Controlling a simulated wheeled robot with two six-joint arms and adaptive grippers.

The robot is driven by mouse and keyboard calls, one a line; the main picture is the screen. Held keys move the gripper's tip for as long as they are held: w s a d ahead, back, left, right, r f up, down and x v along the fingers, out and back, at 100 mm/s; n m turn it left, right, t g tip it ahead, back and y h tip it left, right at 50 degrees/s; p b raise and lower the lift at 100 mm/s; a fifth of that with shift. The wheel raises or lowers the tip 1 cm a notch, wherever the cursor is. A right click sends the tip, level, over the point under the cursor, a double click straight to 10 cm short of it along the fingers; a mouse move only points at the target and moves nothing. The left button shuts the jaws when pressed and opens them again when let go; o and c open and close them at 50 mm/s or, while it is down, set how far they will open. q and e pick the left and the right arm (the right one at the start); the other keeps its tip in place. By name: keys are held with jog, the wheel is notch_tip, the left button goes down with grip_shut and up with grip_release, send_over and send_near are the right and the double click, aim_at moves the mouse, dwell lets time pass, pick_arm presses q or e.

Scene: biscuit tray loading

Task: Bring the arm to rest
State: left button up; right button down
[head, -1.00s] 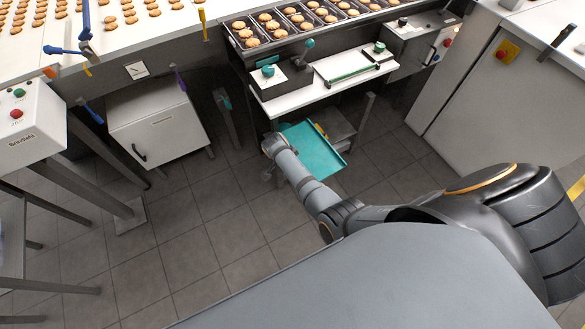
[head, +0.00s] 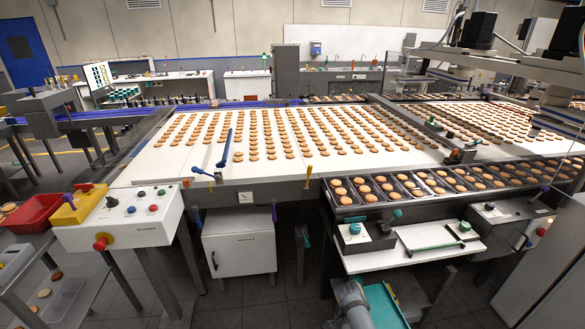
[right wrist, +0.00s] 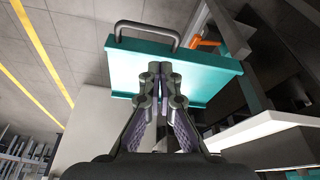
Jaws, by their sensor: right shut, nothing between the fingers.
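My right gripper (right wrist: 159,70) shows in the right wrist view with its two fingers closed together and nothing between them. A teal tray-like panel (right wrist: 222,72) with a dark metal handle (right wrist: 147,33) lies beyond the fingertips; I cannot tell whether they touch it. In the head view, part of my grey arm (head: 350,298) shows at the bottom edge, beside the teal surface (head: 385,308) under the white shelf. The gripper at its end cannot be made out there. My left gripper is in neither view.
A white shelf (head: 415,259) juts out above the teal surface, with trays of biscuits (head: 345,200) behind it. A white cabinet (head: 240,252) and a control box (head: 135,232) stand to the left. A white shelf edge (right wrist: 270,128) is close on the right in the wrist view.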

jog(key=s+a+r+n+t+y, duration=0.1)
jog(key=s+r+n+t+y, duration=0.15)
jog(key=s+r+n, duration=1.45)
jog(key=s+d+f+m+g, duration=0.1)
jog(key=s+f, duration=0.1)
jog(key=f, duration=1.1)
jog(key=s+d+f+m, duration=0.1)
jog(key=s+f, duration=0.2)
jog(key=f, duration=0.9)
jog(key=s+d+f+g+b, duration=0.1)
jog(key=s+f, duration=1.6)
jog(key=s, duration=0.1)
jog(key=shift+s+d+f, duration=0.15)
jog(key=shift+s+f, duration=0.2)
jog(key=shift+f, duration=0.05)
jog(key=shift+s, duration=0.1)
